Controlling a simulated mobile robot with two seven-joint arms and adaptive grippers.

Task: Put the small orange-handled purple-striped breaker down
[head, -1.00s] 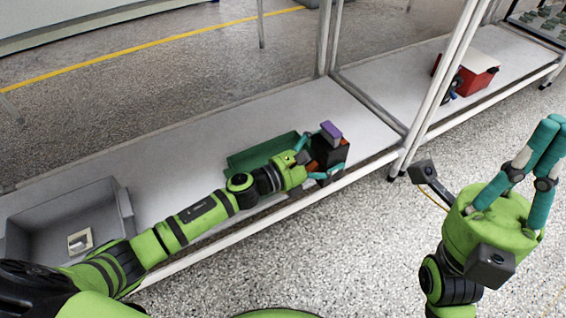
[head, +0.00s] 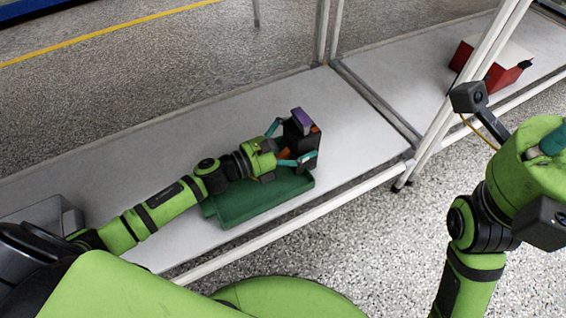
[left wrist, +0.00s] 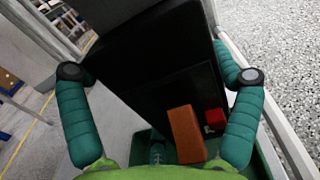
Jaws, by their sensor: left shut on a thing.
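The breaker (head: 304,142) has a dark body, a purple band on its upper end and orange parts. My left gripper (head: 288,143) is shut on it, over or just past the right end of the green tray (head: 236,213). I cannot tell whether the breaker touches anything below. In the left wrist view its black body (left wrist: 155,70) fills the space between my teal fingers, with an orange handle (left wrist: 186,134) and a small red part (left wrist: 215,118) facing me. My right gripper (head: 545,140) is at the right edge, with its fingers mostly cut off.
The tray sits on a pale grey shelf (head: 130,160) with a front rail. A grey bin (head: 68,215) is at the left, partly hidden by my arm. White posts (head: 468,85) divide off a right bay with a red box (head: 497,77). The shelf behind the breaker is clear.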

